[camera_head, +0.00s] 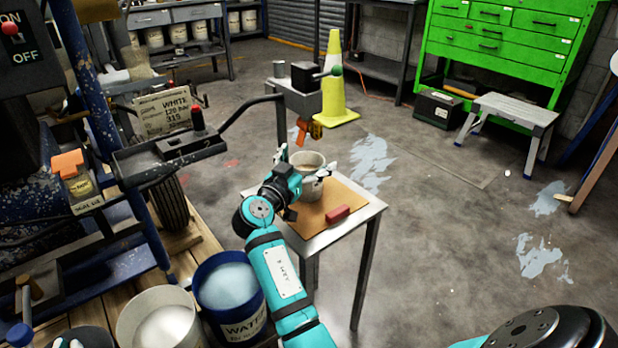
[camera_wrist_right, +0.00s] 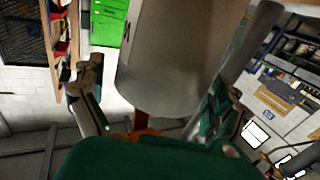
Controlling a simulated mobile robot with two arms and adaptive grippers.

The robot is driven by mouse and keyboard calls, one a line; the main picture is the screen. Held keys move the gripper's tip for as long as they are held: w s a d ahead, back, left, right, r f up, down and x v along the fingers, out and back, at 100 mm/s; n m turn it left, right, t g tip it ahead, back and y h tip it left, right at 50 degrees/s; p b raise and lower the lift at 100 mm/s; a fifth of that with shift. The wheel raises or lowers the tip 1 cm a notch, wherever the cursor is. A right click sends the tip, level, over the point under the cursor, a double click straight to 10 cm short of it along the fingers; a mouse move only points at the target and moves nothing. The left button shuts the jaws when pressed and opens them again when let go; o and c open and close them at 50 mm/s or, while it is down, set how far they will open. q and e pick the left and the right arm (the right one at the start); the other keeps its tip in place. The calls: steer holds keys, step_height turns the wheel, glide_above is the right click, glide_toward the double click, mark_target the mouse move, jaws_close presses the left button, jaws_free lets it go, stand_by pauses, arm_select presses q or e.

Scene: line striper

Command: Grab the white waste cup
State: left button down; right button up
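The white waste cup (camera_head: 311,188) stands upright on a small metal side table (camera_head: 345,226) with a brown top, with something light brown inside. My right gripper (camera_head: 305,162) is at the cup, with one finger on each side of it. In the right wrist view the cup (camera_wrist_right: 168,70) fills the space between the fingers of my right gripper (camera_wrist_right: 155,88). A gap shows between the left finger and the cup. The right finger is close to the wall, and I cannot tell whether it touches.
A red block (camera_head: 338,214) lies on the table in front of the cup. A blue bucket (camera_head: 230,296) and a white bucket (camera_head: 160,318) stand at the lower left. The line striper's handle (camera_head: 252,112) is behind the cup. The floor to the right is open.

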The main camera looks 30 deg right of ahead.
steer(key=c, duration=1.6)
steer(key=shift+d+r, duration=0.1)
